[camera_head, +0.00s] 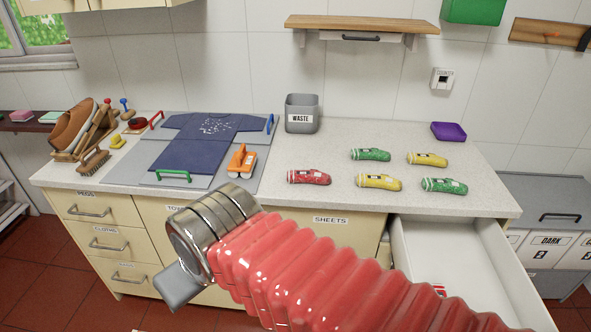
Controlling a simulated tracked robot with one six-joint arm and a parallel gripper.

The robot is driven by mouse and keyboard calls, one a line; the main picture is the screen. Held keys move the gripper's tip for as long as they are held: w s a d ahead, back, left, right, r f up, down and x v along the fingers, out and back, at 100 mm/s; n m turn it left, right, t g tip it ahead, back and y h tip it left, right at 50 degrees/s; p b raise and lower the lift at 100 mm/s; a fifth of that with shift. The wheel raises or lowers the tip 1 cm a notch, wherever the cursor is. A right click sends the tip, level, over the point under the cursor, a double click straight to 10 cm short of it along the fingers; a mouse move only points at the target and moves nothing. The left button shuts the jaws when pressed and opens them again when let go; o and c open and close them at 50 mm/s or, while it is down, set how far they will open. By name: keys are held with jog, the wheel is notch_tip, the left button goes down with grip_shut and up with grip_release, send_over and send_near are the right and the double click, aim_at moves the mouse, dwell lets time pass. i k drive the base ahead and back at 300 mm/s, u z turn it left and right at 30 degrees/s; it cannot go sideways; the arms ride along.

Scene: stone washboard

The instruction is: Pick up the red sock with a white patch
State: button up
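A rolled red sock (309,177) with a white patch and pale stripes at its left end lies on the speckled countertop (330,141). It is at the left front of a group of rolled socks, clear of the others. My gripper (176,287) is at the lower left, in front of the cabinet fronts, left of and nearer than the red sock. Only one grey finger part shows below the metal wrist, so its opening cannot be judged. Nothing held is visible.
Green and yellow rolled socks (379,182) lie to the right. A grey WASTE bin (302,124) and purple tray (449,132) are behind. An open drawer (409,258) juts out at the lower right. A shelf (361,23) hangs above.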

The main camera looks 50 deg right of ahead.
aim_at(315, 176)
jog(key=z, duration=0.35)
jog(key=i, duration=0.95)
jog(key=z, duration=0.5)
